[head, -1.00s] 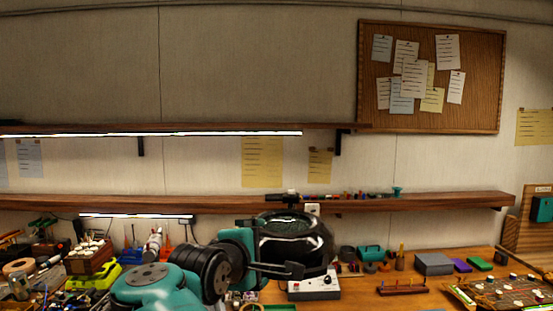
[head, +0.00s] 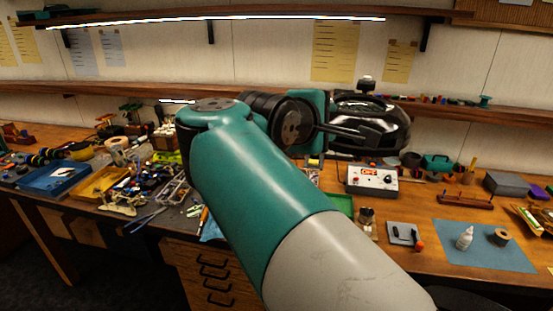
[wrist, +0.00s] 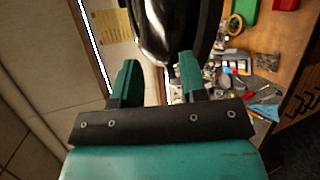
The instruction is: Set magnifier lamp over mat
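The magnifier lamp appears as a large glossy black head (head: 385,125) in front of the lower shelf in the head view. It also shows at the top of the wrist view (wrist: 168,25), just beyond my fingertips. My gripper (wrist: 158,68) has its two teal fingers spread apart, with a visible gap between them and nothing clearly clamped. In the head view my gripper (head: 322,112) is beside the lamp head's left side; whether they touch I cannot tell. The mat is a blue sheet (head: 475,257) flat on the right of the bench.
A white bottle (head: 465,237) and a tape roll (head: 501,237) sit on the mat. A control box reading OFF (head: 372,180) stands below the lamp. Trays, including a blue one (head: 58,178), and tools crowd the left bench. A wooden shelf (head: 240,99) runs behind.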

